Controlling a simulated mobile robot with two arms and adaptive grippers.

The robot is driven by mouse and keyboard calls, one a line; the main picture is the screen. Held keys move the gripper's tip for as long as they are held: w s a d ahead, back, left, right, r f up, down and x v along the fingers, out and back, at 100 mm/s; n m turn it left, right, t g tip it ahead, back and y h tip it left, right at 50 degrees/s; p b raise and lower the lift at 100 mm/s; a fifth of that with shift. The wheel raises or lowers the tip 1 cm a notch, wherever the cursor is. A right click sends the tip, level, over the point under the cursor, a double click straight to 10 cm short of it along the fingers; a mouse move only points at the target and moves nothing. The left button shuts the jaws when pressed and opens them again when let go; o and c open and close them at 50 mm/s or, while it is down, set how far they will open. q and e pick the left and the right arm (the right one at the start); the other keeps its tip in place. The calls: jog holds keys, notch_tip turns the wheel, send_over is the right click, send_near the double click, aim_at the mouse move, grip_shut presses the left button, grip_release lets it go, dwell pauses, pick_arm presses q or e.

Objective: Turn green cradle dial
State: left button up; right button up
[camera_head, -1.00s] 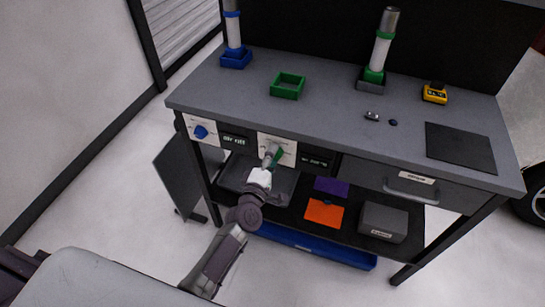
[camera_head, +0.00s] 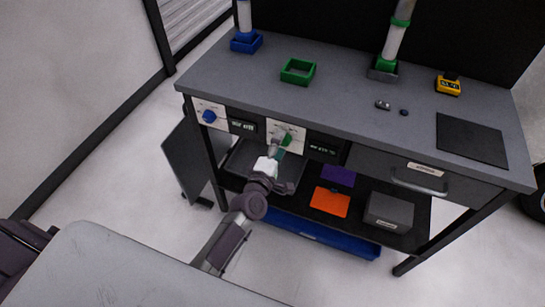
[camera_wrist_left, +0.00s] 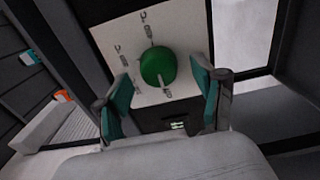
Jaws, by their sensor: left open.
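The green dial (camera_head: 284,138) sits on a white plate (camera_head: 296,129) on the bench front, below the green cradle (camera_head: 298,72). In the left wrist view the green dial (camera_wrist_left: 158,66) is round with a pale pointer line, on its white marked plate (camera_wrist_left: 115,43). My left gripper (camera_head: 276,150) is at the dial, partly covering it in the head view. In the wrist view my left gripper (camera_wrist_left: 160,103) is open, its teal-padded fingers on either side below the dial, with a visible gap to it. My right gripper is not in view.
A blue dial (camera_head: 209,116) is on the bench front to the left. Small dark displays (camera_head: 324,147) flank the plates. A drawer with a handle (camera_head: 420,180) is at the right. The lower shelf holds an orange sheet (camera_head: 330,202) and a grey box (camera_head: 389,211).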

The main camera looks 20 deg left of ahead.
pick_arm(q)
jog(key=s, duration=1.1)
jog(key=shift+a, duration=0.2)
jog(key=s+f+m+g+h+p, duration=0.1)
jog(key=s+f+m+g, duration=0.4)
jog(key=f, duration=0.8)
jog(key=s+f+m+g+p, duration=0.1)
jog(key=s+f+m+g, duration=0.2)
jog(key=s+f+m, duration=0.75)
jog(key=s+a+f+m+g, duration=0.2)
jog(key=s+f+g, duration=0.2)
jog(key=s+f, duration=0.5)
jog(key=s+a+f+m+g+y+p, duration=0.1)
jog(key=s+a+f+m+g, duration=0.2)
jog(key=s, duration=1.2)
notch_tip(320, 180, down, 6)
jog(key=shift+a+r+g+y, duration=0.1)
jog(key=shift+a+g+y, duration=0.2)
jog(key=shift+g, duration=0.7)
